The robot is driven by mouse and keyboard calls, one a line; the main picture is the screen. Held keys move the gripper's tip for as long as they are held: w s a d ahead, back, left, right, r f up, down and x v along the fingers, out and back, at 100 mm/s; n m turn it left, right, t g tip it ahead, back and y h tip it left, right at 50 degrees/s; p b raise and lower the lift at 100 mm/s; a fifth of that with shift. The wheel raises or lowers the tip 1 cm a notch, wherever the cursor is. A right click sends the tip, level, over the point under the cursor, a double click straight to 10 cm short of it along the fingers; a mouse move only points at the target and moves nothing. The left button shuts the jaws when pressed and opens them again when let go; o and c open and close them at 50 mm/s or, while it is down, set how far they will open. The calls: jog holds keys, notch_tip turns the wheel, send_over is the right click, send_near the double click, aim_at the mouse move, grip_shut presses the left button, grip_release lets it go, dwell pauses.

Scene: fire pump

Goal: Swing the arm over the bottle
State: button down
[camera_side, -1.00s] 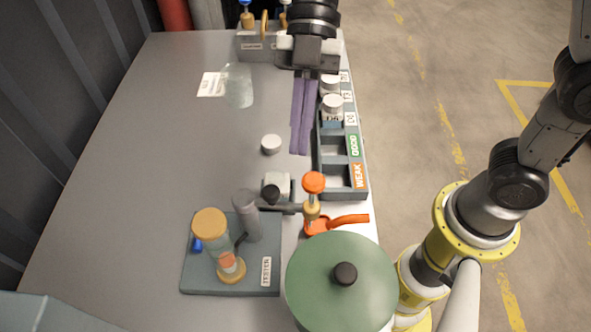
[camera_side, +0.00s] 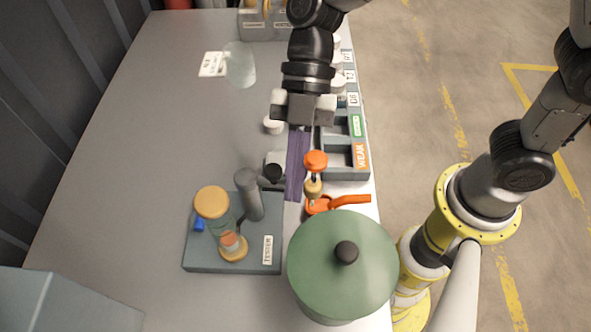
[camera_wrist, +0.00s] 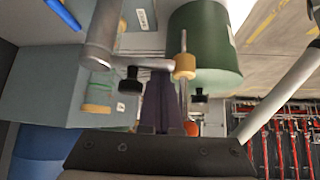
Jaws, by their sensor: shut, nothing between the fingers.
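The tester (camera_side: 268,225) is a dark base with a grey post (camera_side: 249,190). A swing arm with a black knob (camera_side: 271,174) reaches right from the post to an orange-capped plunger (camera_side: 315,162). On the tester's left stands a clear bottle-like cylinder (camera_side: 222,228) with an amber top and orange near its bottom. The arm points away from it. My gripper (camera_side: 293,196) is shut and empty, its purple fingers between the post and the plunger. The wrist view shows the fingertips (camera_wrist: 160,80) close to the arm (camera_wrist: 150,62); contact cannot be told.
A green lidded pot (camera_side: 342,265) stands in front of the plunger. An orange-handled item (camera_side: 345,200) lies between them. A grey compartment tray (camera_side: 345,172) runs along the right edge. A clear jar (camera_side: 240,66) stands farther back. The table's left side is free.

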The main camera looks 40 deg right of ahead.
jog(key=shift+w+d+n+g, duration=0.2)
jog(key=shift+d+n+g, duration=0.1)
jog(key=shift+n, duration=0.2)
jog(key=w+d+n+g+h, duration=0.2)
jog(key=w+n, duration=0.3)
jog(key=w, duration=0.3)
jog(key=shift+w+d+h, duration=0.25)
jog(key=shift+w+h, duration=0.05)
jog(key=shift+h, duration=0.4)
dwell(0.4)
jog(key=shift+w+r, duration=0.15)
jog(key=shift+r, duration=0.05)
dwell(0.5)
jog(key=w+a+r, duration=0.2)
jog(key=w+r, duration=0.3)
jog(key=r, duration=0.2)
jog(key=shift+g, duration=0.3)
jog(key=shift+r, duration=0.1)
